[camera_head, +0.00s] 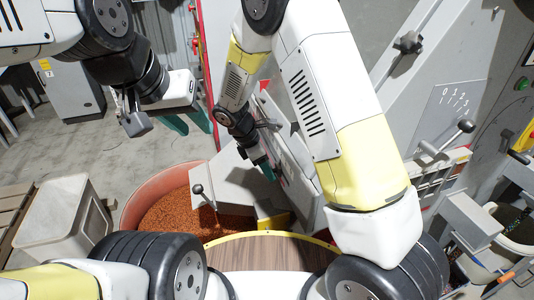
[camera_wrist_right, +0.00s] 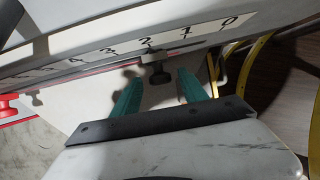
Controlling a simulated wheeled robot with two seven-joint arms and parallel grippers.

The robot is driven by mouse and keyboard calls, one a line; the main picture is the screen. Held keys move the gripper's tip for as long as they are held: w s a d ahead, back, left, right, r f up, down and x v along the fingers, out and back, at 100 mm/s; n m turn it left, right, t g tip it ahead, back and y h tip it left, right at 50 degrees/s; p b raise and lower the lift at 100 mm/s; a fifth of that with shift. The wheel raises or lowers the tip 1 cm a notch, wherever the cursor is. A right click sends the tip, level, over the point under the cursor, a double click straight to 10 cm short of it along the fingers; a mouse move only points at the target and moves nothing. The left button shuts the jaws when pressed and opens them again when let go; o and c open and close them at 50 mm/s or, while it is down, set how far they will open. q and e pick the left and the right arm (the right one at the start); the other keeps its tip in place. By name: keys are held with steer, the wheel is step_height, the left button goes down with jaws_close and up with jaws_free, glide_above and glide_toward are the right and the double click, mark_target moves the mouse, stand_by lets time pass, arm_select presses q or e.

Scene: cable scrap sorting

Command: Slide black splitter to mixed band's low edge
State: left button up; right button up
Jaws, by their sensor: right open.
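In the right wrist view a small black knob (camera_wrist_right: 158,74), likely the black splitter's handle, stands below a white number scale (camera_wrist_right: 145,45), near the mark 2. My right gripper (camera_wrist_right: 159,88) is open, with its two teal fingers on either side of the knob. I cannot tell whether they touch it. In the head view my right gripper (camera_head: 266,170) is at the grey sloped panel, and the knob is hidden there. My left gripper (camera_head: 187,121) hangs in the air at upper left, teal fingers apart and empty. I cannot make out the mixed band's edges.
A red knob (camera_wrist_right: 8,106) stands at the left of the right wrist view. In the head view a red tub (camera_head: 140,190) of orange-brown granules lies below, beside a ball-ended lever (camera_head: 197,189). A grey bin (camera_head: 65,213) stands at left. Bare floor lies behind it.

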steer(key=shift+f, duration=0.15)
steer(key=shift+d, duration=0.1)
steer(key=shift+c, duration=0.4)
jaws_close()
steer(key=shift+w, duration=0.1)
stand_by(0.8)
